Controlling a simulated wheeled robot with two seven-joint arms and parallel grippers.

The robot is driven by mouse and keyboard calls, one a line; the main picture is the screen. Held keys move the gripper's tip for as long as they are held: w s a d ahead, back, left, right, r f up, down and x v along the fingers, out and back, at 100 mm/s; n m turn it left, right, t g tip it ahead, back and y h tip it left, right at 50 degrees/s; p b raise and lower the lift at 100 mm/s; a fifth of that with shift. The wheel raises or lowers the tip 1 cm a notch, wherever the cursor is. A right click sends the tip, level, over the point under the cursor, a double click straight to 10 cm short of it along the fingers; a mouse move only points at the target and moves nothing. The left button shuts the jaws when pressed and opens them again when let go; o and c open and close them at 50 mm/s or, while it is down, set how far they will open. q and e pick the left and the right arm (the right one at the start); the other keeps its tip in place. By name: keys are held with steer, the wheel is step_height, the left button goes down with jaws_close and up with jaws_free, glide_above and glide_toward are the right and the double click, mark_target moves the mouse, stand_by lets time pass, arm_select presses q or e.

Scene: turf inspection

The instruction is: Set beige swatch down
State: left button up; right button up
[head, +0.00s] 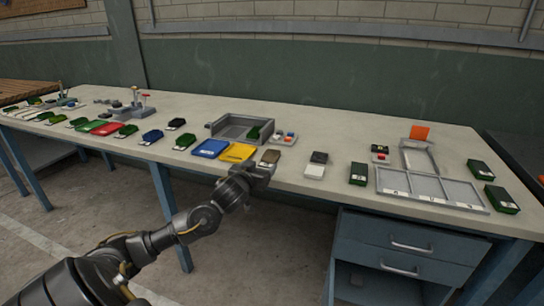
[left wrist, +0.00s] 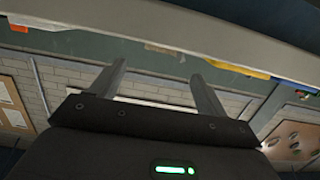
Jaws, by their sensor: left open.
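The beige swatch (head: 271,156) lies on the table near its front edge, just right of the yellow swatch (head: 238,153) in the head view. My left gripper (head: 262,170) is at the front edge of the table, just in front of the beige swatch. In the left wrist view my left gripper (left wrist: 158,75) shows two spread fingers with nothing between them. That view is tilted and shows the table edge above the fingers, with a thin beige-brown edge (left wrist: 163,49) and the yellow one (left wrist: 237,69) along it. My right gripper is not in view.
A blue swatch (head: 210,148) lies left of the yellow one. A grey open tray (head: 232,129) stands behind. A white-and-black item (head: 315,171) and a dark green one (head: 358,174) lie to the right, before a grey compartment tray (head: 428,188).

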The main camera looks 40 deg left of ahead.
mark_target(267, 159)
arm_select(q)
steer(key=x, duration=0.3)
steer(key=shift+w+f, duration=0.2)
steer(key=shift+w, duration=0.15)
steer(key=shift+w+a, duration=0.25)
steer(key=shift+w, duration=0.05)
steer(key=x, duration=0.3)
steer(key=shift+w+a+f, duration=0.15)
steer(key=shift+w+f, duration=0.15)
steer(key=shift+w+a, duration=0.1)
steer(key=shift+w, duration=0.3)
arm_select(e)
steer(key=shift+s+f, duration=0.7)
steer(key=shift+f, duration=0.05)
